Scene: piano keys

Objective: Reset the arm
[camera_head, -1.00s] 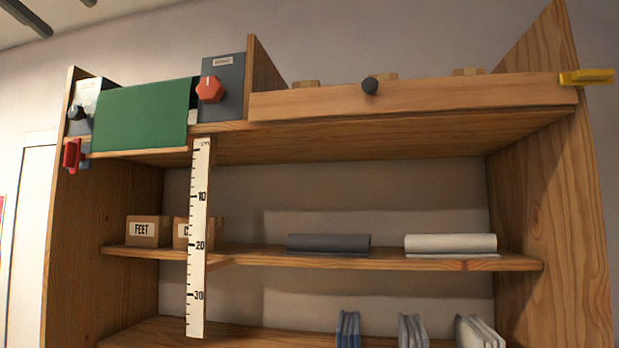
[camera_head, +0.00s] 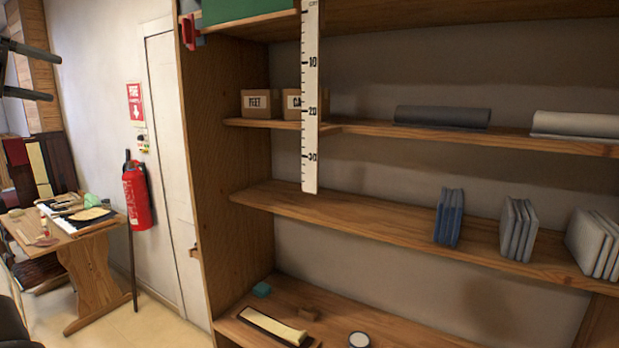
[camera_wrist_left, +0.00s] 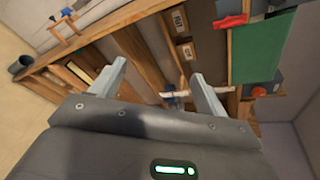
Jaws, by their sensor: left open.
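My left gripper (camera_head: 46,76) is at the upper left edge of the head view, with its two dark fingers spread apart. It also shows in the left wrist view (camera_wrist_left: 163,84), where its pale fingers are apart with nothing between them. It is to the left of the wooden shelf unit (camera_head: 228,200), in front of the wall and clear of the shelves in the head view. Most of the left arm is outside the head view. My right gripper is not in view.
A white ruler (camera_head: 310,120) hangs down the shelf front. Boxes (camera_head: 260,103), rolls (camera_head: 442,117) and folders (camera_head: 449,216) stand on the shelves. A red fire extinguisher (camera_head: 137,195) is on the wall. A wooden table (camera_head: 90,243) with piano keys stands at left. Floor is bare between.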

